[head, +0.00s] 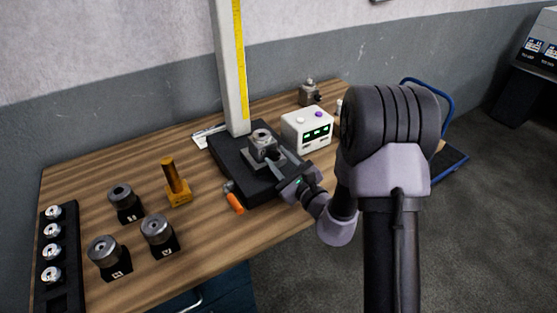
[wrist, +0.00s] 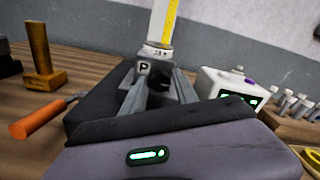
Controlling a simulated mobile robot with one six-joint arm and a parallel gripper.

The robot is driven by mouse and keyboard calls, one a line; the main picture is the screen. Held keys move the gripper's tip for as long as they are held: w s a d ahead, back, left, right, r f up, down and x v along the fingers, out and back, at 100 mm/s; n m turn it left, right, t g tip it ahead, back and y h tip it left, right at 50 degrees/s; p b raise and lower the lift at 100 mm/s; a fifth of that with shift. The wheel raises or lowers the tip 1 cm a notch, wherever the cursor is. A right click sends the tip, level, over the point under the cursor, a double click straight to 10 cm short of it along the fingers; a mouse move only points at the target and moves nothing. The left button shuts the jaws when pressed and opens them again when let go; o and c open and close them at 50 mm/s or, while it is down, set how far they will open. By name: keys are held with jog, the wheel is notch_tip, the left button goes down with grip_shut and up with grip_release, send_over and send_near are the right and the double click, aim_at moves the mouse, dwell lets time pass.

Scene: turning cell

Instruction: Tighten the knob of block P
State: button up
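Block P (wrist: 144,68) is a dark block with a white letter P label, standing on a black plate (head: 228,161). Its round silver knob (head: 262,135) is on top, with marks on its rim in the wrist view (wrist: 156,51). My gripper (head: 270,158) is low at the near right side of the block. In the wrist view its two grey fingers (wrist: 160,88) are spread apart and point at the block, below the knob. The fingertips overlap the block in view, so I cannot tell whether they touch it.
A grey column with a yellow scale (head: 240,60) rises behind the block. A white box with green displays (head: 308,131) stands to the right. An orange-handled tool (head: 235,203) and a brass-coloured post (head: 173,182) are left. Several knobbed blocks (head: 125,203) stand farther left.

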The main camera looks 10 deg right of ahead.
jog(key=shift+w, duration=0.1)
grip_shut()
jog(key=shift+m, duration=0.3)
jog(key=m+p, duration=0.3)
jog(key=m, duration=0.1)
jog(key=shift+r, duration=0.1)
jog(key=m+p, duration=0.3)
jog(key=m, duration=0.2)
jog(key=shift+m+p, duration=0.3)
jog(key=shift+p, duration=0.05)
jog(key=shift+f, duration=0.2)
dwell(0.3)
grip_release()
